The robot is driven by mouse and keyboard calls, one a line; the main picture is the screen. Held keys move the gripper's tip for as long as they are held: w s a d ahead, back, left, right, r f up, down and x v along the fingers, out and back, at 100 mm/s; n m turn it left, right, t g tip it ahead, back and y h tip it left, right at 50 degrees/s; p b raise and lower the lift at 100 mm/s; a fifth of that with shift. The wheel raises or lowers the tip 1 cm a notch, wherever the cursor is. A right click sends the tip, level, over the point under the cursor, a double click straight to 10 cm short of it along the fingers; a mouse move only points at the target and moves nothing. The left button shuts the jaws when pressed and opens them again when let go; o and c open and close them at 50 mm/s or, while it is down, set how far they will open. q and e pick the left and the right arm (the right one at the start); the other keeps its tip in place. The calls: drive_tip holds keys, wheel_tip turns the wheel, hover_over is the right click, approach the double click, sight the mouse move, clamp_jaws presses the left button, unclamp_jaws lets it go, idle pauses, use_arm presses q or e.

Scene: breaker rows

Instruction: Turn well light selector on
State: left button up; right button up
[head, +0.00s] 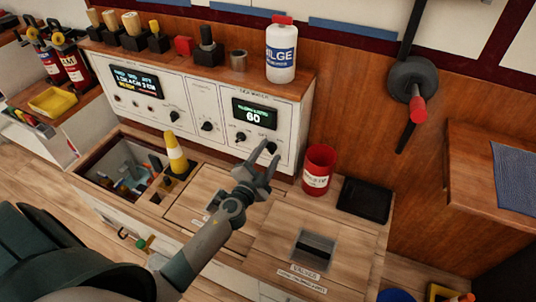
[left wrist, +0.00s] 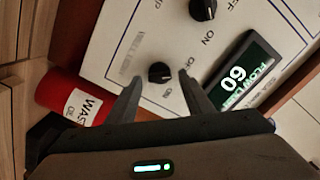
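The selector knob nearest my left gripper is a small black knob on the white panel, in the left wrist view (left wrist: 160,72) and the head view (head: 271,147). A blurred label beside it cannot be read surely; its pointer setting is unclear. My left gripper (head: 266,158) is open in front of this knob. In the left wrist view its fingertips (left wrist: 160,79) stand either side of the knob, with gaps to both; contact does not show. A second black knob (left wrist: 203,9) with ON and OFF marks sits beyond. My right gripper is not in view.
A green-lit display reading 60 (head: 253,115) is above the knobs. A red waste can (head: 318,170) stands close to the right of the gripper. A white bilge bottle (head: 281,52) stands atop the panel.

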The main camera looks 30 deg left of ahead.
use_arm(q)
drive_tip(key=c, duration=0.9)
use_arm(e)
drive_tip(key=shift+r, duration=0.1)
